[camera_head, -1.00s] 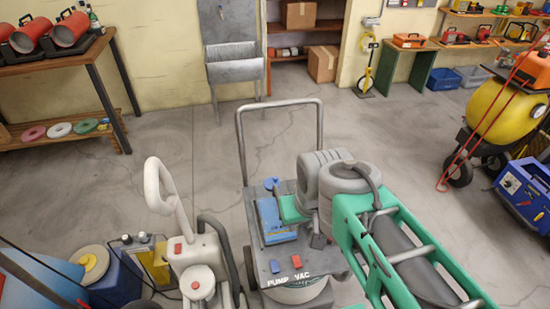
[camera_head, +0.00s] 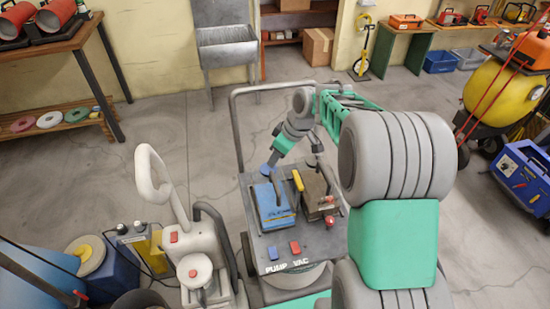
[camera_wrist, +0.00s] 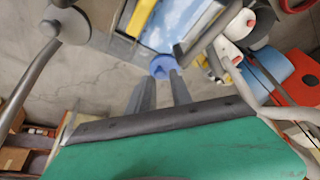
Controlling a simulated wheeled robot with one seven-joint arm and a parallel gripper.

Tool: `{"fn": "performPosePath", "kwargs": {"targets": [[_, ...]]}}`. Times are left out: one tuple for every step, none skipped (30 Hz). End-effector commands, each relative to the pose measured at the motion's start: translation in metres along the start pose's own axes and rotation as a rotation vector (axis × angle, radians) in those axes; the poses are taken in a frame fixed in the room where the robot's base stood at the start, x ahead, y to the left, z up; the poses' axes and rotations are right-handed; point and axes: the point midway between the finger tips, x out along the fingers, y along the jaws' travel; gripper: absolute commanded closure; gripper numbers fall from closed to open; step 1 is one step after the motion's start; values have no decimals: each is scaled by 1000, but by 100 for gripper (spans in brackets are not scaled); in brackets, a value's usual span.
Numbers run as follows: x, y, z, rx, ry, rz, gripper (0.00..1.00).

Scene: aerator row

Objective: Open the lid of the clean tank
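The pump vac cart (camera_head: 293,255) stands in the middle of the head view. On its deck is a tank with a blue top (camera_head: 273,205), with a round blue knob (camera_head: 268,169) at its far end. In the wrist view the blue top (camera_wrist: 178,22) and the blue knob (camera_wrist: 163,66) also show. My gripper (camera_wrist: 161,80) is open, its two dark fingers apart, with the tips at the knob. I cannot tell whether they touch it. In the head view my gripper (camera_head: 272,162) comes from the far side. The blue top looks closed.
Beside it is a brown tank (camera_head: 318,192) with a yellow handle (camera_head: 297,180) and red knobs. The cart's grey push handle (camera_head: 235,120) rises behind. A grey-white machine (camera_head: 195,255) stands close on the left. Open floor lies behind the cart.

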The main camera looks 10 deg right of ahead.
Motion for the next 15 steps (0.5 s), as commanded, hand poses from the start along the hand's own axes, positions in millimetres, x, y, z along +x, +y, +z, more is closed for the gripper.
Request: {"fn": "performPosePath", "kwargs": {"targets": [[6,0,-1,-1,0,-1,74],[10,0,-1,-1,-1,-1,74],[13,0,-1,0,-1,0,74],[14,0,-1,0,0,1,74],[16,0,-1,0,0,2,74],[16,0,-1,0,1,3,74],[16,0,-1,0,1,3,74],[16,0,-1,0,1,3,74],[16,0,-1,0,1,3,74],[16,0,-1,0,1,3,74],[16,0,-1,0,1,3,74],[16,0,-1,0,1,3,75],[16,0,-1,0,1,3,78],[16,0,-1,0,1,3,80],[16,0,-1,0,1,3,84]]}}
